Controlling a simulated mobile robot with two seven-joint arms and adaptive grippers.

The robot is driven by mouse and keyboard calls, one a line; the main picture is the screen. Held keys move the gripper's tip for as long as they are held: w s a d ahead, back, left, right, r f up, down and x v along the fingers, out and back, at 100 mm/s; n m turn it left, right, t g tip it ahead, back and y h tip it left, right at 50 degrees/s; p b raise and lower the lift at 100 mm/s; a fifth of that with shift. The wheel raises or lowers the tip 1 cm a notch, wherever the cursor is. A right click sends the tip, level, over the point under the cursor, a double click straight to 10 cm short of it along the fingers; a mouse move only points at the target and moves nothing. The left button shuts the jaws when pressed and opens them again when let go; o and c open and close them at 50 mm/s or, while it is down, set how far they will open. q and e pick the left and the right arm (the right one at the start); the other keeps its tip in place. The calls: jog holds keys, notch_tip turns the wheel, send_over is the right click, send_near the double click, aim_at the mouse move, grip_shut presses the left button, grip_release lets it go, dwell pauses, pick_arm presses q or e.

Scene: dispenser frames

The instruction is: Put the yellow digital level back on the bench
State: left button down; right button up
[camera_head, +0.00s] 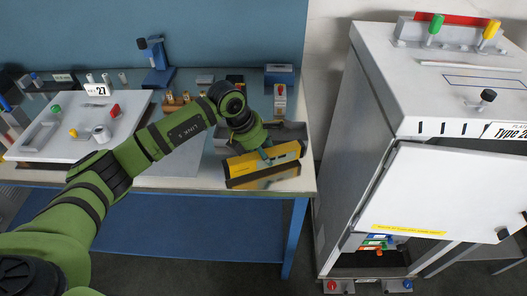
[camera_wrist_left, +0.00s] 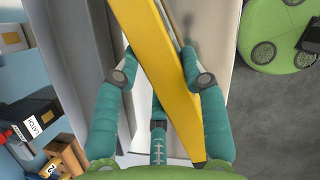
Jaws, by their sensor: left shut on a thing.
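The yellow digital level (camera_head: 281,157) is a long yellow bar with a dark strip along its side. My left gripper (camera_head: 264,155) is shut on it near the front right corner of the bench (camera_head: 204,183). In the left wrist view the level (camera_wrist_left: 156,62) runs lengthwise between the teal fingers of the left gripper (camera_wrist_left: 160,80). In the head view its lower edge is close to the bench's front edge; I cannot tell whether it touches the top. My right gripper is not in view.
A grey tray (camera_head: 295,131) lies behind the level. A white panel (camera_head: 60,145) with knobs stands on the bench's left. Small wooden blocks (camera_head: 178,98) and a blue stand (camera_head: 157,70) are at the back. A white cabinet (camera_head: 345,135) with an open door (camera_head: 440,195) stands right.

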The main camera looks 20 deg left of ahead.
pick_arm(q)
jog(key=shift+w+f, duration=0.1)
jog(key=shift+f, duration=0.65)
jog(key=c, duration=0.7)
grip_release()
jog(key=shift+f, duration=0.15)
